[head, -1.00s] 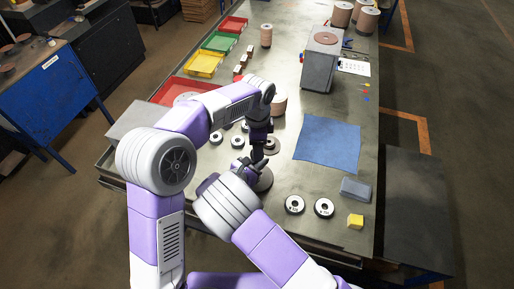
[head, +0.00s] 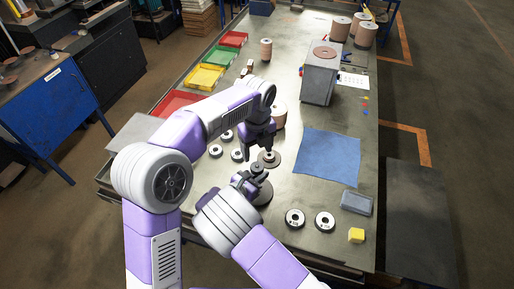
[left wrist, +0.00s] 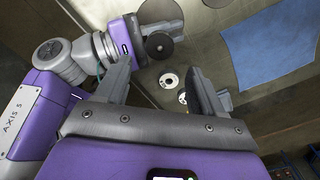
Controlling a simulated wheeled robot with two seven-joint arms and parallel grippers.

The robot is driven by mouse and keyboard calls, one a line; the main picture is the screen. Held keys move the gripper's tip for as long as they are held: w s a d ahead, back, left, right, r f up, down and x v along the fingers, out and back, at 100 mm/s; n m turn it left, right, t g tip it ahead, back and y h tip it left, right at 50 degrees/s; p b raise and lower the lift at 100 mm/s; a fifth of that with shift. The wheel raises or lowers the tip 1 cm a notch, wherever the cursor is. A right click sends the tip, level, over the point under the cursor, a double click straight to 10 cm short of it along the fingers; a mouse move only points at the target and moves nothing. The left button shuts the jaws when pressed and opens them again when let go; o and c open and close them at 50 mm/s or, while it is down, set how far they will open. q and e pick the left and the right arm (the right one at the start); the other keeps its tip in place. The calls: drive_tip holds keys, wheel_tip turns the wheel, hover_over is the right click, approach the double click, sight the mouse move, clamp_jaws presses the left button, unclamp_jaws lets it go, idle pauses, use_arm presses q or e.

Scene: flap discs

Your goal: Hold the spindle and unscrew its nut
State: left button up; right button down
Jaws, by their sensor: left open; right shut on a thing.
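My right gripper (head: 250,181) is shut on the dark spindle, whose wide round base (head: 262,195) shows below it. A dark round top, seemingly the nut (head: 257,169), stands above the jaws. In the left wrist view the dark top (left wrist: 160,46) shows beside my right gripper, with the grey base (left wrist: 160,14) behind. I cannot tell whether the nut is loose. My left gripper (head: 261,150) is open and empty, above and beyond the spindle. Its two fingers (left wrist: 160,88) are spread apart in the left wrist view, with nothing between them.
Another disc with a raised centre (head: 268,158) lies just beyond the spindle. Ring-shaped discs (head: 295,218) lie at the front, near a yellow block (head: 356,235) and a grey-blue box (head: 357,202). A blue cloth (head: 327,157) lies flat at the right.

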sight(257, 166)
use_arm(q)
drive_tip(key=shift+f, duration=0.4)
wheel_tip(257, 166, down, 7)
drive_tip(key=shift+f, duration=0.1)
drive_tip(key=c, duration=1.1)
drive_tip(key=shift+n, duration=1.5)
drive_tip(key=o, duration=1.2)
